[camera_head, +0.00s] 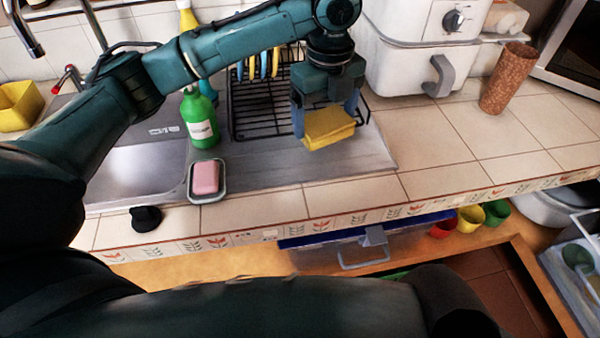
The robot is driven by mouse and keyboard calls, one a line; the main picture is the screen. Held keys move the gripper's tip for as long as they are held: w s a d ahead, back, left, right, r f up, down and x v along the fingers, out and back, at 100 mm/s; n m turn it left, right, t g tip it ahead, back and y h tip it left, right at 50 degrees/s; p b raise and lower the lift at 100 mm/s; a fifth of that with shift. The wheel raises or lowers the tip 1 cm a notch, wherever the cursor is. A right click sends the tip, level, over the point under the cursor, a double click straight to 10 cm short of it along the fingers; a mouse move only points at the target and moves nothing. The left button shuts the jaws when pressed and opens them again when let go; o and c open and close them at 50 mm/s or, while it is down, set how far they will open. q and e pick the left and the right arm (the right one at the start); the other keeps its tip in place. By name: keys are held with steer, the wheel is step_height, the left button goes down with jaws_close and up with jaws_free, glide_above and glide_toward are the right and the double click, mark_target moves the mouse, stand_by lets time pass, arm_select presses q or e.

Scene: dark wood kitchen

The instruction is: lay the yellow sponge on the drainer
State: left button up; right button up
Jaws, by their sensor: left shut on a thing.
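The yellow sponge (329,128) is held between the fingers of my left gripper (326,112), which points down and is shut on it. The sponge hangs over the front right part of the black wire drainer (262,123); I cannot tell whether it touches the wires. The drainer stands on the grey sink board, with several plates upright at its back, partly hidden by my left arm. My right gripper does not show.
A green bottle (199,118) stands left of the drainer, and a pink soap (206,177) lies in a dish in front of it. A white appliance (420,45) is at the back right. A brown tumbler (507,78) stands farther right.

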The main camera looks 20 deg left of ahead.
mark_target(330, 117)
arm_select(q)
steer(key=m, duration=0.2)
steer(key=w+r+m, duration=0.1)
steer(key=shift+d, duration=0.3)
steer(key=shift+f+m, duration=0.35)
steer(key=shift+m, duration=0.05)
step_height(330, 117, down, 9)
steer(key=shift+f, duration=0.15)
steer(key=shift+f, duration=0.15)
steer(key=o, duration=0.8)
steer(key=shift+r, duration=0.2)
step_height(330, 117, up, 12)
